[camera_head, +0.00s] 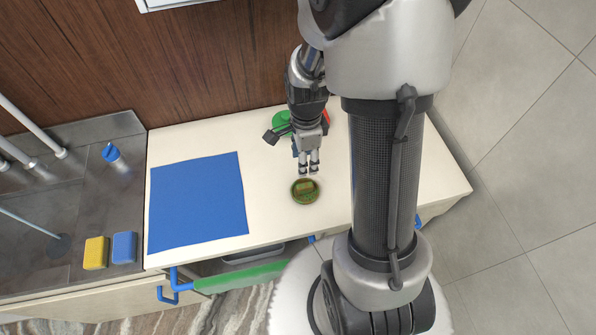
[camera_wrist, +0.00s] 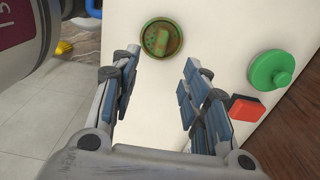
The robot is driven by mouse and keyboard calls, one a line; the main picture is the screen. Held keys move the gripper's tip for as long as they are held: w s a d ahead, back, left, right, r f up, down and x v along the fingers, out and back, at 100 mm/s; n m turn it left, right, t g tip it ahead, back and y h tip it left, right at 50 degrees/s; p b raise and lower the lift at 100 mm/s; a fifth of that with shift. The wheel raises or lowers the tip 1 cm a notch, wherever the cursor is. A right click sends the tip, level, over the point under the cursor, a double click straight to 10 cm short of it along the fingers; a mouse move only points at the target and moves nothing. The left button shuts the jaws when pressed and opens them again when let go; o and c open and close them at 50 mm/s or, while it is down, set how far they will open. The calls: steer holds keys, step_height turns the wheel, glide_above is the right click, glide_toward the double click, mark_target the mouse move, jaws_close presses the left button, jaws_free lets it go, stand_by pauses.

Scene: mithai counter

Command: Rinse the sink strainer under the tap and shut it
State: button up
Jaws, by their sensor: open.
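A round olive-green piece (camera_head: 305,199) with a brownish block or raised bar in its middle lies on the pale counter (camera_head: 285,225). I cannot tell for sure that it is the strainer. It also shows at the top of the wrist view (camera_wrist: 146,45). My gripper (camera_head: 309,166) is open and empty, just behind this piece in the head view, with its fingers apart and not around it. The wrist view shows both fingers (camera_wrist: 161,65). Grey tap-like pipes (camera_head: 30,130) stand at the far left over the metal sink area (camera_head: 75,205), where a dark round fitting (camera_head: 59,246) shows.
A blue mat (camera_head: 198,205) covers the counter's left part. Yellow (camera_head: 96,253) and blue (camera_head: 124,247) sponges and a blue-topped bottle (camera_head: 112,153) stand by the sink. A green knobbed lid (camera_wrist: 271,70) and red block (camera_wrist: 246,108) lie near my gripper. A drawer (camera_head: 243,277) is open in front.

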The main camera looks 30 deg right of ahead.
steer(key=b, duration=0.2)
glide_above(305, 185)
steer(key=f, duration=1)
steer(key=shift+s+a, duration=0.1)
steer(key=shift+a, duration=0.15)
steer(key=f, duration=0.2)
steer(key=f+b, duration=0.1)
steer(key=f, duration=0.2)
steer(key=shift+d+f, duration=0.25)
steer(key=shift+f, duration=0.1)
steer(key=shift+c, duration=0.3)
jaws_close()
